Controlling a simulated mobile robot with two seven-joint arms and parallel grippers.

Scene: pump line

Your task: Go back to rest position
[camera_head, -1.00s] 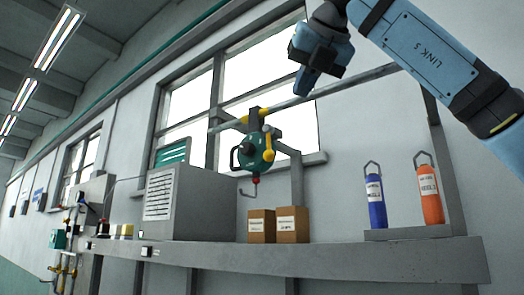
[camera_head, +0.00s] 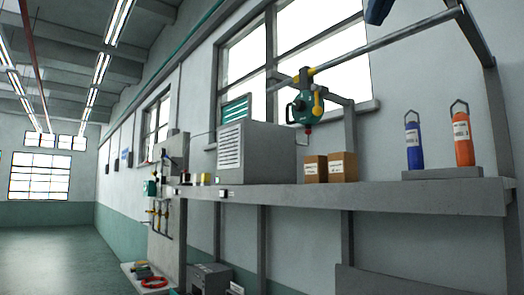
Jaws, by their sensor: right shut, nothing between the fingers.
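Only a small blue end part of my right gripper (camera_head: 377,11) shows at the top edge of the head view, in front of the window and above the grey rail. It is shut with nothing in it. The rest of my right arm is out of the frame. My left gripper is not in view.
A long grey shelf (camera_head: 400,197) holds a grey louvred box (camera_head: 262,153), two brown cartons (camera_head: 343,167), a blue cylinder (camera_head: 413,143) and an orange cylinder (camera_head: 463,139). A green hoist (camera_head: 303,107) hangs from the rail (camera_head: 400,43). Open floor (camera_head: 50,255) lies at left.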

